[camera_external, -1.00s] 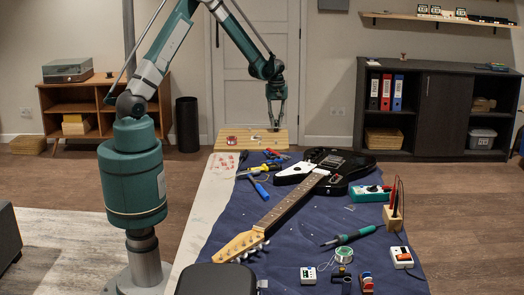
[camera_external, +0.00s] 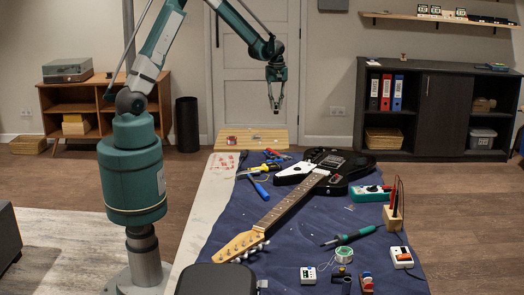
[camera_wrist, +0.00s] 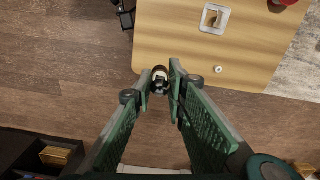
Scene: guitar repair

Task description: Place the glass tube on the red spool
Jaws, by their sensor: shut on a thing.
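My gripper (camera_external: 275,108) is above the far end of the workbench, pointing down. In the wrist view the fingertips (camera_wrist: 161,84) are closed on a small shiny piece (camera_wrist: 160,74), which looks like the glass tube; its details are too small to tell. The wooden board (camera_external: 270,133) lies below it. A red round thing (camera_wrist: 286,2), perhaps the red spool, is cut off at the top right of the wrist view. A red thing (camera_external: 231,140) also shows at the board's left in the external view.
A metal bracket plate (camera_wrist: 214,18) and a small white ring (camera_wrist: 218,69) lie on the board. Screwdrivers (camera_external: 260,169), an electric guitar (camera_external: 340,170), a multimeter (camera_external: 370,193) and a soldering iron (camera_external: 348,236) lie on the blue mat (camera_external: 300,235). The air around the gripper is clear.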

